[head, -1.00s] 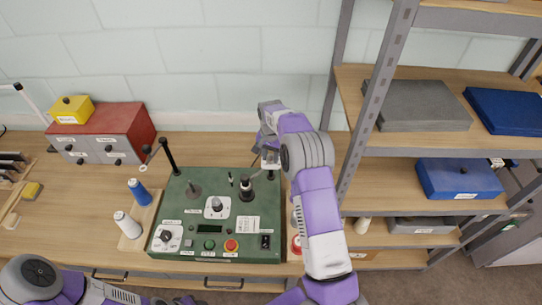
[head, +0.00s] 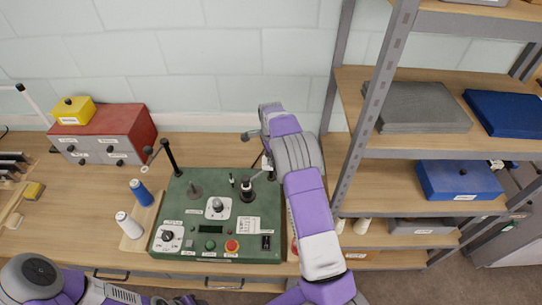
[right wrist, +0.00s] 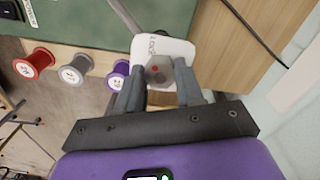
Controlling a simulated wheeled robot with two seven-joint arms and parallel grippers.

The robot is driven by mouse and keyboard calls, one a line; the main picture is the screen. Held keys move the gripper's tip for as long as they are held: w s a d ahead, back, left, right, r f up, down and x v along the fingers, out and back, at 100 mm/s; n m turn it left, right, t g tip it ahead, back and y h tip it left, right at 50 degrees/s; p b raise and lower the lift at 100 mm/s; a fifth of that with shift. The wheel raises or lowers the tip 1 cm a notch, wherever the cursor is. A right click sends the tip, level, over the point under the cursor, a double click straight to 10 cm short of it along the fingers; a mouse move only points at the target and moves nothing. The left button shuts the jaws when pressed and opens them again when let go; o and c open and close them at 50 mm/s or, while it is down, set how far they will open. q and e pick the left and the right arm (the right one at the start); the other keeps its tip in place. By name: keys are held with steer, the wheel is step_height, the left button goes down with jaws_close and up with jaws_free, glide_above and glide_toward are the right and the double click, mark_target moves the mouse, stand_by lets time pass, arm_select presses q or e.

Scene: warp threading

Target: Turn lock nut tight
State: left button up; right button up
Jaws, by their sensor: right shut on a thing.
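The lock nut (right wrist: 157,72) is a grey hex nut with a red dot. It sits on a white plate (right wrist: 178,47) lettered LOCK, at the edge of the green machine (right wrist: 85,18). In the right wrist view my right gripper (right wrist: 160,80) has its two fingers on opposite sides of the nut, shut on it. In the head view my right gripper (head: 264,165) is at the back right of the green machine (head: 205,262); my wrist hides the nut there. Only part of my left arm shows, low at the left; its gripper is out of view.
Red (right wrist: 33,64), white (right wrist: 73,72) and purple (right wrist: 118,72) spools are beside the machine. A crank post (head: 170,158) stands at its back left. Blue (head: 140,192) and white (head: 128,225) cones are left of it. A shelf upright (head: 370,115) stands close to my right arm.

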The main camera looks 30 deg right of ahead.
steer(key=shift+w+r+m, duration=0.1)
steer(key=shift+m, duration=0.5)
steer(key=o, duration=1)
steer(key=shift+o, duration=0.2)
step_height(320, 180, up, 8)
steer(key=shift+f, duration=0.25)
